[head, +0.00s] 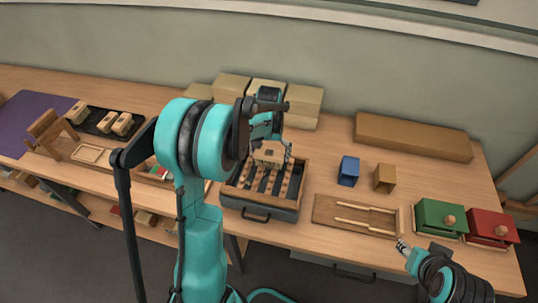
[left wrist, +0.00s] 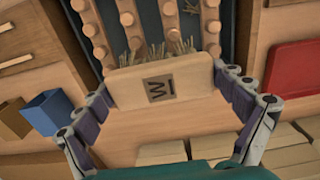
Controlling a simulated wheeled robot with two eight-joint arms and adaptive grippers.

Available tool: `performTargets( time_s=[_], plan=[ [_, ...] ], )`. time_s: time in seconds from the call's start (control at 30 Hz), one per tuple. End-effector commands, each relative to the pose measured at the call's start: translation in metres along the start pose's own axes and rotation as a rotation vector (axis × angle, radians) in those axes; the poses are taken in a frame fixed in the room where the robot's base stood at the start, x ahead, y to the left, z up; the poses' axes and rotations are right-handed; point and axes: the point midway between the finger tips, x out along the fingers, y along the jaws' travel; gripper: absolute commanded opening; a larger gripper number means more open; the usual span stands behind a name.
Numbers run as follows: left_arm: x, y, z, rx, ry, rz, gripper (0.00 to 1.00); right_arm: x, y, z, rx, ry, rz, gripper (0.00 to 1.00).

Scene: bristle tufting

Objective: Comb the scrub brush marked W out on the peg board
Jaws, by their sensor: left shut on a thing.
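The scrub brush marked W (left wrist: 190,88) is a pale wooden block with a dark W label and straw-coloured bristles. My left gripper (left wrist: 162,84) is shut on its two ends; in the head view the brush (head: 268,156) sits over the far part of the peg board. The peg board (head: 245,181) has rows of round wooden pegs on pale strips with dark gaps; it also shows in the left wrist view (left wrist: 98,38). The bristles point to the pegs and overlap them; contact is unclear. My right gripper (head: 402,245) is at the lower right, with its jaws too small to judge.
Blue (head: 348,171) and brown (head: 384,178) bins stand right of the peg board. A wooden tray with rods (head: 330,211), a green box (head: 441,217) and a red box (head: 492,227) lie farther right. Cardboard boxes (head: 230,88) stand behind. Other brushes lie on a dark tray (head: 92,127) at left.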

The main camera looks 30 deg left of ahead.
Motion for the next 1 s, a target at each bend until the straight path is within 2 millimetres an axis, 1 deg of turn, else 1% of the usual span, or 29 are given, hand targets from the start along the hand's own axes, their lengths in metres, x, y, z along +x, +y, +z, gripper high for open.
performTargets(
  time_s=[0.03, 0.33, 0.67, 1.0],
  plan=[
    [0.001, 0.0, 0.005, 0.0, -0.003, 0.0, 0.68, 0.0, 0.0, 0.0, 0.0, 0.0, 0.0, 0.4],
    [-0.001, 0.0, 0.031, 0.0, -0.004, 0.0, 0.67, 0.0, 0.0, 0.0, 0.0, 0.0, 0.0, 0.4],
    [-0.001, 0.0, 0.043, 0.0, -0.003, 0.0, 0.67, 0.001, 0.0, 0.0, 0.0, 0.0, 0.0, 0.4],
    [0.001, 0.0, 0.072, 0.0, -0.004, 0.0, 0.68, 0.002, 0.0, 0.001, 0.0, 0.0, 0.0, 0.4]
  ],
)
